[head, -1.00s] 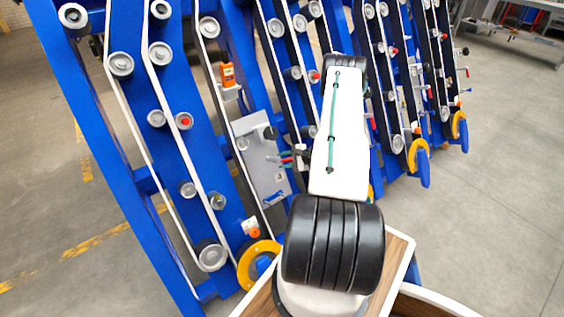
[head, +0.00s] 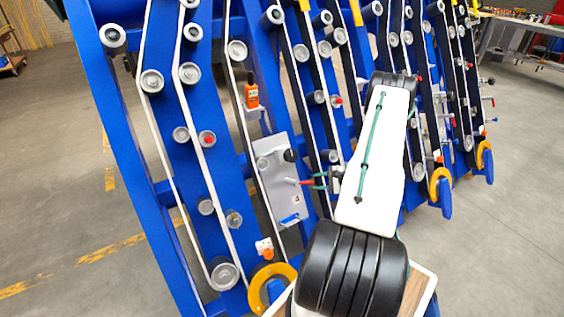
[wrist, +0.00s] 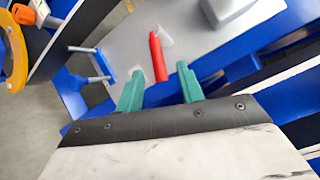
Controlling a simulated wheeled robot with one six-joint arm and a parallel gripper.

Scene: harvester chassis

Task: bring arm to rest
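My white arm with black joints reaches from the bottom of the head view toward the blue harvester chassis (head: 178,125). My gripper (wrist: 160,70) has two green fingers spread apart with nothing held between them. It faces a grey panel (wrist: 120,45) that carries a red handle (wrist: 157,57). The red handle shows just beyond the gap between the fingertips; I cannot tell if it touches them.
White belts and grey rollers (head: 152,80) run along the chassis. An orange device (head: 252,96) sits above the panel. A yellow ring (head: 272,284) is low on the chassis. A table (head: 522,45) stands at the back right. Floor on the right is open.

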